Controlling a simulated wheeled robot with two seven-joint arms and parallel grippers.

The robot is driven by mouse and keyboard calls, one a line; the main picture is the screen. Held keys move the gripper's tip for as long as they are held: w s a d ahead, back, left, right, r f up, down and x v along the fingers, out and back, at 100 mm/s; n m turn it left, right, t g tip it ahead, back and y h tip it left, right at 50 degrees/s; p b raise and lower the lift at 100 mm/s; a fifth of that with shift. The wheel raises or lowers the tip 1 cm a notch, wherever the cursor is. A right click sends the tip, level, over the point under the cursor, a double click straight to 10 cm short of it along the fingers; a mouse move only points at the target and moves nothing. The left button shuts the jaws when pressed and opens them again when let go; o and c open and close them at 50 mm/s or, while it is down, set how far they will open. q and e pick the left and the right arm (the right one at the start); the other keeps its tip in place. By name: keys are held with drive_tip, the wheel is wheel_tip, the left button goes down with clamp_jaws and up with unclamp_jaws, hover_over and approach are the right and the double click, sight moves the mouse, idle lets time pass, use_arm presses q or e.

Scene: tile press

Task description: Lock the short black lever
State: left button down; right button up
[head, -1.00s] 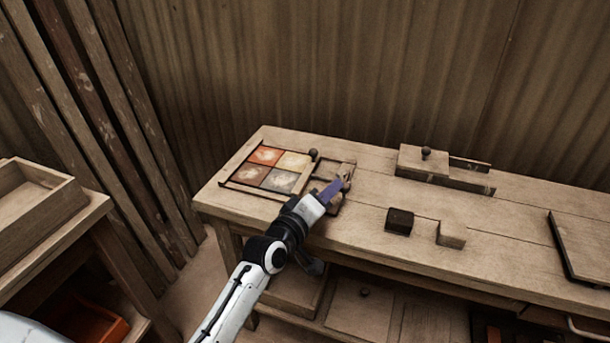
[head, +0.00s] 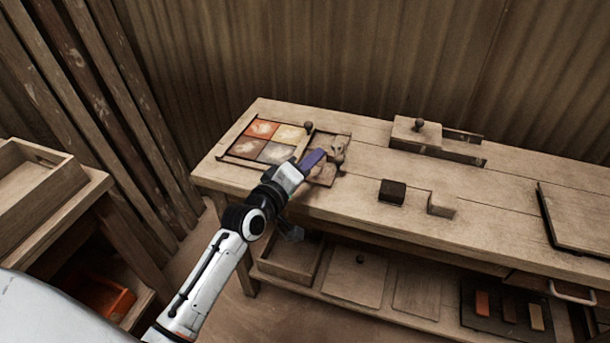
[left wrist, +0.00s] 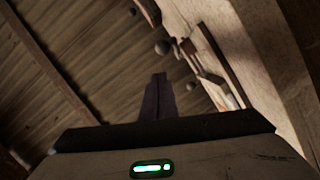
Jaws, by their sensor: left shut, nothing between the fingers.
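The tile press (head: 228,159) lies flat at the left end of the bench, its four square tiles in orange, cream, brown and grey. A dark round knob (head: 308,125) stands at its far edge. More small knobbed parts (head: 338,160) sit at its right side, partly behind my gripper. I cannot tell for sure which is the short black lever or how it is turned. My left gripper (head: 319,156) is shut and empty, over the press's right part beside these knobs. In the left wrist view the fingers (left wrist: 156,100) point toward round knobs (left wrist: 162,47); contact is unclear.
A dark block (head: 392,191) and a pale block (head: 441,205) stand right of the press. A knobbed wooden block (head: 418,133) is at the back. A dark-edged board (head: 585,218) lies far right. A tray (head: 32,180) sits on the left table.

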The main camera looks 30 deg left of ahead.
use_arm(q)
drive_tip(key=s+d+r, duration=0.1)
drive_tip(key=s+d, duration=0.2)
drive_tip(key=s, duration=0.6)
drive_tip(key=shift+d, duration=0.2)
drive_tip(key=shift+s, duration=0.1)
drive_tip(key=s+d+f+m+g, duration=0.2)
drive_tip(key=s+f+m+g, duration=0.2)
drive_tip(key=s+f, duration=0.7)
drive_tip(key=s+d+f+m+g, duration=0.2)
drive_tip(key=s+f+m+g, duration=0.2)
drive_tip(key=s+f+m, duration=0.5)
drive_tip(key=s+f, duration=0.3)
drive_tip(key=f, duration=0.2)
drive_tip(key=shift+f+h, duration=0.25)
drive_tip(key=shift+h, duration=0.05)
